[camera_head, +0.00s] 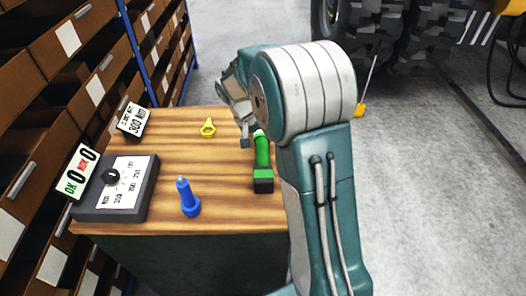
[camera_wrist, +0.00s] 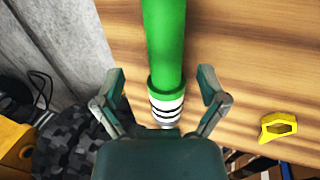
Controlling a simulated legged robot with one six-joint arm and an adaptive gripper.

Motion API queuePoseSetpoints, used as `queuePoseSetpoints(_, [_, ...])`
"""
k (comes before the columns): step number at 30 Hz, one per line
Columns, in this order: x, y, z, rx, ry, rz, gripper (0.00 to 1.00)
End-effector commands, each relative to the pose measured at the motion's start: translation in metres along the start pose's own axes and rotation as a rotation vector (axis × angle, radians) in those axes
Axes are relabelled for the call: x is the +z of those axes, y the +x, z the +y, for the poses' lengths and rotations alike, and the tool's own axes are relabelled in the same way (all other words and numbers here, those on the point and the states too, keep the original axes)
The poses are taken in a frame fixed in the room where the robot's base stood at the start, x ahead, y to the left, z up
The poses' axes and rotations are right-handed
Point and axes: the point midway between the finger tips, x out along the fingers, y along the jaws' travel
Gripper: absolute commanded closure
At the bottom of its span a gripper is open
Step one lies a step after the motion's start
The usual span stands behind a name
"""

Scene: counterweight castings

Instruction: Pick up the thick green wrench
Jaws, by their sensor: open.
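The thick green wrench (camera_head: 262,155) lies on the wooden tabletop near its right side, with a dark end toward the front. My arm hides part of its far end. In the wrist view the green wrench (camera_wrist: 164,40) runs down between my fingers, with a white and black banded part low in the picture. My gripper (camera_wrist: 160,76) is open, one finger on each side of the wrench, with visible gaps and no clear contact. In the head view my gripper (camera_head: 243,138) is partly hidden by my own arm at the wrench's far end.
A yellow ring-ended piece (camera_head: 208,127) and a blue tool (camera_head: 188,198) are on the wooden table (camera_head: 225,215). A grey dial box (camera_head: 140,190) and a small display (camera_head: 133,120) stand at left. Bin shelves (camera_head: 85,80) line the left.

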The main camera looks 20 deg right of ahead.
Motion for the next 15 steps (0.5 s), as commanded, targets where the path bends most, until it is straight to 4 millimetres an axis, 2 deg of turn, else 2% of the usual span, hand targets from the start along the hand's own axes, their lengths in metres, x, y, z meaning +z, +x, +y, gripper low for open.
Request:
queuePoseSetpoints(6, [-0.002, 0.034, -0.004, 0.001, 0.000, -0.005, 0.08])
queuePoseSetpoints(9, [-0.002, 0.044, -0.004, 0.001, 0.000, -0.003, 0.08])
queuePoseSetpoints(15, [-0.003, 0.048, -0.004, 0.000, 0.000, 0.000, 0.08])
